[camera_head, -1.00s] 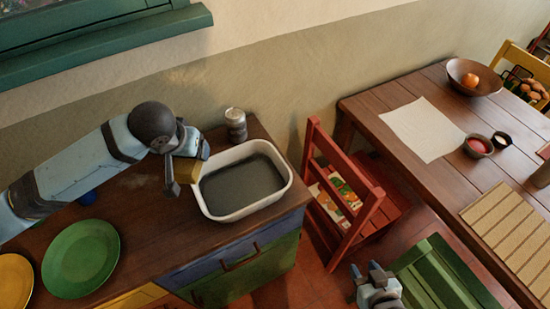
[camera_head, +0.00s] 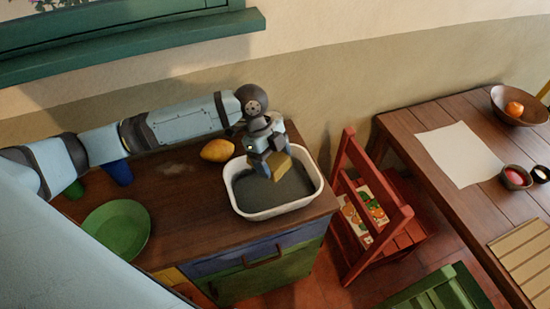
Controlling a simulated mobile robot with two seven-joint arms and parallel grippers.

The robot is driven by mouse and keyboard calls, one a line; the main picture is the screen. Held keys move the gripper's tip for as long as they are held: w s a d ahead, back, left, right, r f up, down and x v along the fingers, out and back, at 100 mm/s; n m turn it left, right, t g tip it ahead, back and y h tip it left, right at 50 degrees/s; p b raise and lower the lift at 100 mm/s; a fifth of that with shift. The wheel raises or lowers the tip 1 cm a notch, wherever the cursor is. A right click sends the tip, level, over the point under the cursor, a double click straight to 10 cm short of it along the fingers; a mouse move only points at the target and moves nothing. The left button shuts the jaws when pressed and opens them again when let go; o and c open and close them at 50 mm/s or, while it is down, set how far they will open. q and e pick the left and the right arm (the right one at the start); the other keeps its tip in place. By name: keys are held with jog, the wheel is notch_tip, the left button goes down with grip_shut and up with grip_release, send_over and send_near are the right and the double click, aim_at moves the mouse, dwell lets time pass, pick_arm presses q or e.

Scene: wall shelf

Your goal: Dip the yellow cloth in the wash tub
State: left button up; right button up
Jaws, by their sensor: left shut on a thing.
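The yellow cloth (camera_head: 279,162) is a small folded piece held in my left gripper (camera_head: 268,170). The gripper points down and is shut on the cloth, over the grey contents of the wash tub. The wash tub (camera_head: 314,193) is a white, rounded rectangular basin on the right end of the wooden counter. The cloth is above or at the grey surface; I cannot tell whether it touches. My right gripper is not in view.
A yellow-orange fruit (camera_head: 217,150) lies left of the tub. A green plate (camera_head: 117,229), a blue cup (camera_head: 119,172) and a green cup (camera_head: 74,190) stand farther left on the counter (camera_head: 178,209). A red chair (camera_head: 378,205) stands close to the tub's right.

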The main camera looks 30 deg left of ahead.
pick_arm(q)
jog(key=m+g, duration=0.1)
jog(key=m, duration=0.3)
jog(key=shift+w+d+f+m+g+y, duration=0.1)
jog(key=shift+w+f+m+g+y, duration=0.1)
jog(key=shift+m+g+y, duration=0.15)
jog(key=shift+s+f+m, duration=0.1)
jog(key=shift+f+m, duration=0.05)
jog(key=shift+m, duration=0.3)
jog(key=shift+y, duration=0.25)
jog(key=shift+f+b, duration=3.25)
jog(key=shift+f, duration=1.65)
jog(key=shift+f, duration=0.6)
jog(key=shift+f+b, duration=0.25)
jog(key=shift+b, duration=0.05)
jog(key=shift+f, duration=0.1)
jog(key=shift+s+f, duration=0.1)
